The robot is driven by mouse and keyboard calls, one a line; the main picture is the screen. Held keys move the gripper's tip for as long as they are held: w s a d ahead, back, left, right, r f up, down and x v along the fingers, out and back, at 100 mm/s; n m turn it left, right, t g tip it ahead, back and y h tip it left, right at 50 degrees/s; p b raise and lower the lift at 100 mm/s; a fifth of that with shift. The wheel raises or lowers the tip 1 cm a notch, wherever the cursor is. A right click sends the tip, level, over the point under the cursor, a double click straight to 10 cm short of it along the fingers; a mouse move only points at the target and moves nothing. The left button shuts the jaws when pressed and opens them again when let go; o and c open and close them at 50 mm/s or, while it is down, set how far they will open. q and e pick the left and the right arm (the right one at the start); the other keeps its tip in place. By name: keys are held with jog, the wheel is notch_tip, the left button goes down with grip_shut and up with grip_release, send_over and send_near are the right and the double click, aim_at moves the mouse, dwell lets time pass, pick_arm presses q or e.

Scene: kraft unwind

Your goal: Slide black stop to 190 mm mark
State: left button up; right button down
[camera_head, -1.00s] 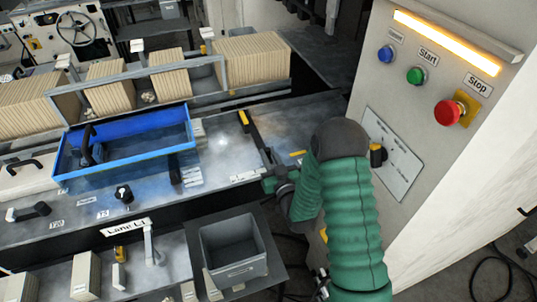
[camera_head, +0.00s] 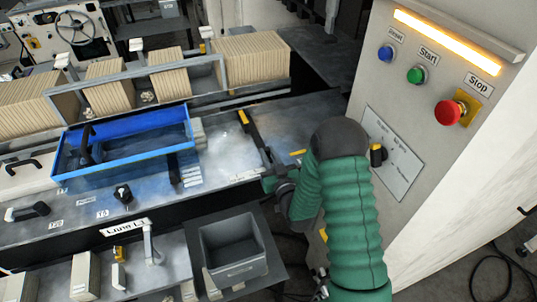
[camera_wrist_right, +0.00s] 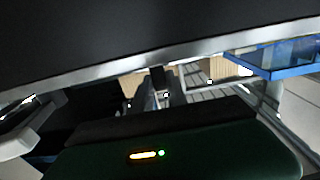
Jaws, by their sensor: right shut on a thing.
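The black stop (camera_head: 255,140) is a dark bar with a yellow far end, lying across the grey metal table beside the blue tray. My right arm comes in from the lower right, and its gripper (camera_head: 268,182) is at the near end of the stop, by the table's front edge. It is shut on the stop's near end, though the contact is small and partly hidden. In the right wrist view a small black piece (camera_wrist_right: 158,78) shows between the fingers under the metal edge. The scale marks are too small to read. My left gripper is not in view.
The blue tray (camera_head: 62,172) stands left of the stop. Stacks of tan sheets (camera_head: 252,60) stand behind a rail. A control panel (camera_head: 395,120) with Reset, Start and Stop buttons rises at right. A grey bin (camera_head: 232,270) sits below the table front.

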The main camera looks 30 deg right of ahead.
jog(key=shift+f, duration=0.1)
dwell(0.3)
jog(key=shift+s+d+f+b, duration=0.1)
jog(key=shift+s+d+b, duration=0.05)
jog(key=shift+d+b, duration=0.45)
jog(key=shift+d, duration=0.15)
jog(key=c, duration=1.6)
grip_release()
jog(key=shift+d, duration=0.1)
jog(key=shift+c, duration=0.2)
jog(key=o, duration=0.3)
